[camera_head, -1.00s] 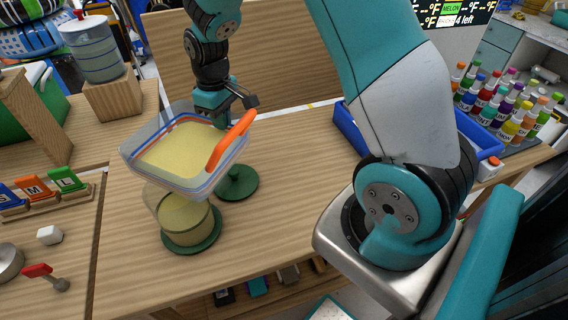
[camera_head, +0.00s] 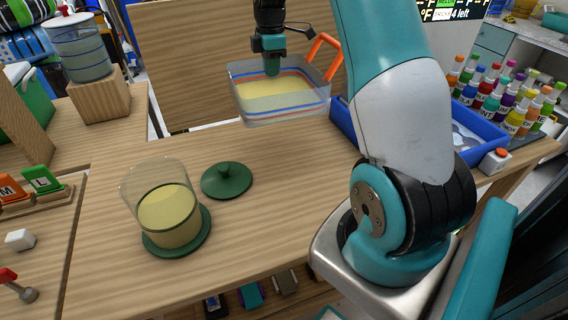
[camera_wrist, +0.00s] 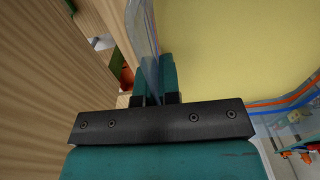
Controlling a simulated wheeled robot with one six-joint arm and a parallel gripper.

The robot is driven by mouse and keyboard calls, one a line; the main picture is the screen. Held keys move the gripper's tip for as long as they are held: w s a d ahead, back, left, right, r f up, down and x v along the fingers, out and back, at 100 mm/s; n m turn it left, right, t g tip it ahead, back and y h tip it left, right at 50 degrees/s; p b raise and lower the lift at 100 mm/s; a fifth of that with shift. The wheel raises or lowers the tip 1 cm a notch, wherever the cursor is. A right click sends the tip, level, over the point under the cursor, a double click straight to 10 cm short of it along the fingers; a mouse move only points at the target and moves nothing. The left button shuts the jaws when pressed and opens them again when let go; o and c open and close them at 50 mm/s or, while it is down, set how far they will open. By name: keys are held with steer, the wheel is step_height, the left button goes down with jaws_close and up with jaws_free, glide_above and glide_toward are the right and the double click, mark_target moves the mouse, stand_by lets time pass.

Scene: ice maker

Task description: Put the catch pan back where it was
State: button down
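The catch pan (camera_head: 292,112) is a clear rectangular tub with blue and red bands, an orange handle and yellow liquid inside. It is held above the back edge of the wooden counter, near the upright wooden panel, and looks about level. My gripper (camera_head: 272,68) is at the pan's far wall. In the wrist view, my gripper (camera_wrist: 157,85) has its fingers closed on the clear wall, with the yellow liquid (camera_wrist: 225,55) to the right. A clear glass cup (camera_head: 168,210) with yellow liquid stands on a green coaster (camera_head: 180,246).
A green knobbed lid (camera_head: 227,181) lies beside the cup. A blue tray (camera_head: 345,122) is right of the pan, with several colored bottles (camera_head: 500,95) behind. A clear dispenser (camera_head: 78,48) stands on a wooden block at left. The front middle counter is clear.

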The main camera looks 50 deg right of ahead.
steer(key=shift+n, duration=0.3)
steer(key=f, duration=0.6)
steer(key=d+f+p, duration=0.1)
steer(key=f, duration=0.6)
steer(key=f+p, duration=0.1)
steer(key=f, duration=0.5)
steer(key=shift+s+d+f, duration=0.2)
steer(key=shift+d+f, duration=0.1)
steer(key=shift+f, duration=0.1)
steer(key=shift+f, duration=0.15)
steer(key=c, duration=1.3)
jaws_free()
steer(key=shift+c, duration=0.2)
